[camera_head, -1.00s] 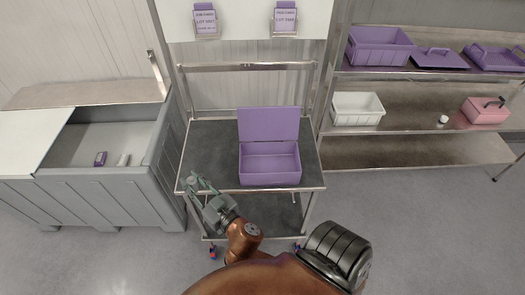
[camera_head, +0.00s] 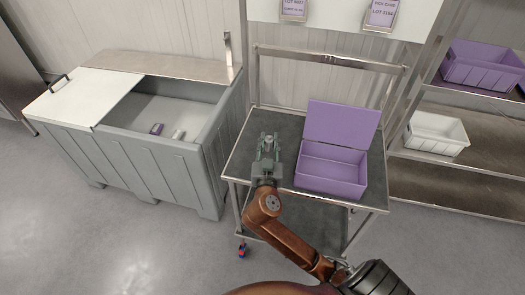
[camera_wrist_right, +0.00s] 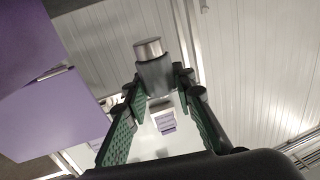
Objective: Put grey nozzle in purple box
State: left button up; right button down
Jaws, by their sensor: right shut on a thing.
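The purple box (camera_head: 332,174) stands on the dark cart top with its lid (camera_head: 342,125) raised at the back. Its inside looks empty from here. My right gripper (camera_head: 268,147) is over the left part of the cart, left of the box. In the right wrist view it is shut on the grey nozzle (camera_wrist_right: 154,72), a grey cylinder with a shiny metal tip, held between the green finger pads. The purple box also shows at the left of the right wrist view (camera_wrist_right: 50,115). My left gripper is not in view.
The cart (camera_head: 278,122) has a metal rail at the back. Shelves at right hold a white bin (camera_head: 436,134) and a purple crate (camera_head: 482,68).

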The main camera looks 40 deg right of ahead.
jog(key=w+f, duration=0.3)
jog(key=w+f+b, duration=0.1)
jog(key=f, duration=0.1)
jog(key=shift+w+a+f, duration=0.15)
jog(key=shift+a, duration=0.25)
jog(key=f, duration=0.1)
jog(key=f+b, duration=0.1)
jog(key=f, duration=0.1)
jog(key=shift+w+f, duration=0.15)
jog(key=shift+w, duration=0.2)
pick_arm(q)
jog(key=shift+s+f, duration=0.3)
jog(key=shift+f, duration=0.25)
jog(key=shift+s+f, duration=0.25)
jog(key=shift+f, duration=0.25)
pick_arm(e)
jog(key=shift+f, duration=0.25)
jog(key=shift+f, duration=0.15)
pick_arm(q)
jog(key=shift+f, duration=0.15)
pick_arm(e)
jog(key=c, duration=1.6)
grip_release()
